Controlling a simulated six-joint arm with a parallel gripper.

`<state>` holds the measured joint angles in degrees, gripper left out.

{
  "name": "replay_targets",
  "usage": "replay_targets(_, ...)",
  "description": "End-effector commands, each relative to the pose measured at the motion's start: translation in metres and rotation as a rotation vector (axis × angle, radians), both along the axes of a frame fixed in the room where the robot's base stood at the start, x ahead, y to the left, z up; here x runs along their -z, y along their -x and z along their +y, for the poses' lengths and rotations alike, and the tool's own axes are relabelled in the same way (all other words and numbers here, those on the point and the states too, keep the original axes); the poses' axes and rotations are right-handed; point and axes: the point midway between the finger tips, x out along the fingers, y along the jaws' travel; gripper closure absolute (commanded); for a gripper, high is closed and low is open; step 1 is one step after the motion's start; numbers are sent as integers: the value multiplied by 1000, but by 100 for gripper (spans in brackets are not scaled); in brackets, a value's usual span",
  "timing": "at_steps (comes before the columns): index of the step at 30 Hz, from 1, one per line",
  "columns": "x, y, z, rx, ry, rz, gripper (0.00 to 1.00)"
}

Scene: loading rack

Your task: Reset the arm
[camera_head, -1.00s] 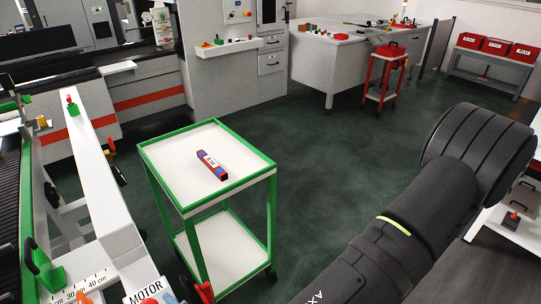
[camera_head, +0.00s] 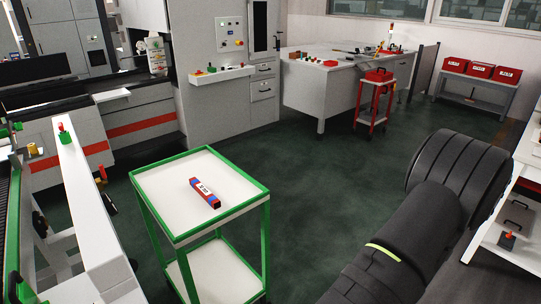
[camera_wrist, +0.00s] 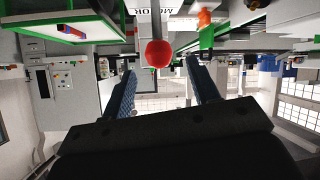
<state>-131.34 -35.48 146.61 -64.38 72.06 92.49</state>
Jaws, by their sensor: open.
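My arm shows at the lower right of the head view as a dark, thick link; the gripper is out of that view. In the wrist view my gripper (camera_wrist: 160,92) is open, its two fingers apart, and no object is held between them. A red rounded knob (camera_wrist: 158,54) shows beyond and between the fingers, apart from them as far as I can tell. The wrist picture looks upside down.
A green-framed cart (camera_head: 160,208) carries a red and blue box (camera_head: 205,192) on its top. A white rail (camera_head: 88,205) runs at the left. A red cart (camera_head: 374,97) stands by the far workbench (camera_head: 322,85). Dark floor (camera_head: 320,180) between them is clear.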

Motion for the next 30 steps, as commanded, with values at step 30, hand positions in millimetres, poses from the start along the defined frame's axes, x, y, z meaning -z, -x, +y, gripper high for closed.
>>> replay_targets(30, -21, 24, -29, -4, 4, 0, 45)
